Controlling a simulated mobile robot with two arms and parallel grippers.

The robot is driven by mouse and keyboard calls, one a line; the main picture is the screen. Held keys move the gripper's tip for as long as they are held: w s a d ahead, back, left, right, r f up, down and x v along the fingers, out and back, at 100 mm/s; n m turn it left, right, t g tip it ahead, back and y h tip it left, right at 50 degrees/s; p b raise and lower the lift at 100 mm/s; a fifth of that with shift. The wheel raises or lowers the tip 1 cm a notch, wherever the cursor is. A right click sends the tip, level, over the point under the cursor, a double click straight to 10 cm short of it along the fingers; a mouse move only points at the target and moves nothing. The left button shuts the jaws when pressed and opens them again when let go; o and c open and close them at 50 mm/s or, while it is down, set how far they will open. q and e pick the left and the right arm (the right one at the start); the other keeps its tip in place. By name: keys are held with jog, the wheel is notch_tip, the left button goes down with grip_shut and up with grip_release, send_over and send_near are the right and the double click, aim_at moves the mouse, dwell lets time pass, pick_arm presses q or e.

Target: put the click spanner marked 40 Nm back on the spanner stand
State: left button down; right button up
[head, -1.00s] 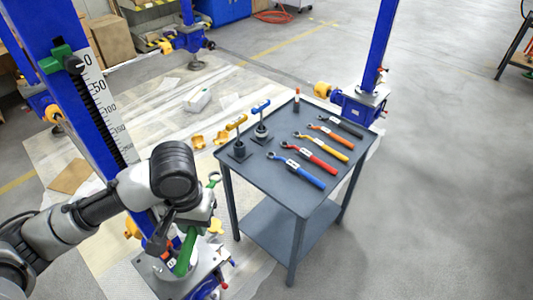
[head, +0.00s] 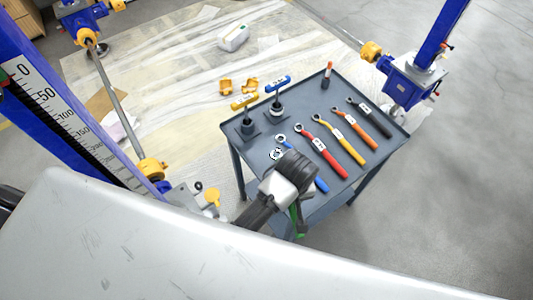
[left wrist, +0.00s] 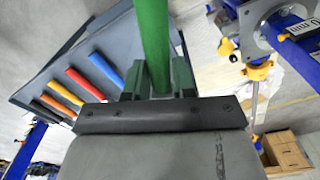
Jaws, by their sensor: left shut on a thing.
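My left gripper (left wrist: 157,85) is shut on a green-handled spanner (left wrist: 152,35). In the head view, a bit of the green handle (head: 299,222) shows below my wrist, at the near edge of the dark grey spanner stand (head: 350,92). My arm hides most of this spanner, and no torque mark on it is readable. On the stand top lie a blue spanner (head: 321,185), partly behind my wrist, and a red (head: 321,148), a yellow (head: 342,141), an orange (head: 356,129) and a black spanner (head: 371,118), side by side. My right gripper is not in view.
Two upright tools, with a yellow (head: 244,101) and a blue T-handle (head: 277,84), stand at the stand's left side. A red-capped marker (head: 327,76) stands at its back. Blue jack columns rise at left and right. Clear floor lies right of the stand.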

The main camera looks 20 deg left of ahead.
pick_arm(q)
jog(key=w+a+f, duration=0.4)
jog(key=w+a, duration=0.1)
jog(key=w+a+f, duration=0.2)
jog(key=w, duration=0.1)
jog(key=shift+a+f+p, duration=0.35)
jog(key=shift+f, duration=1.95)
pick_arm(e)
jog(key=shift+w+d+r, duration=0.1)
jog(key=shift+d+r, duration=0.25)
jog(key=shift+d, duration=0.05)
pick_arm(q)
jog(key=shift+f, duration=0.1)
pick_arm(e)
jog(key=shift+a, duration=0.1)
pick_arm(q)
jog(key=shift+f, duration=0.1)
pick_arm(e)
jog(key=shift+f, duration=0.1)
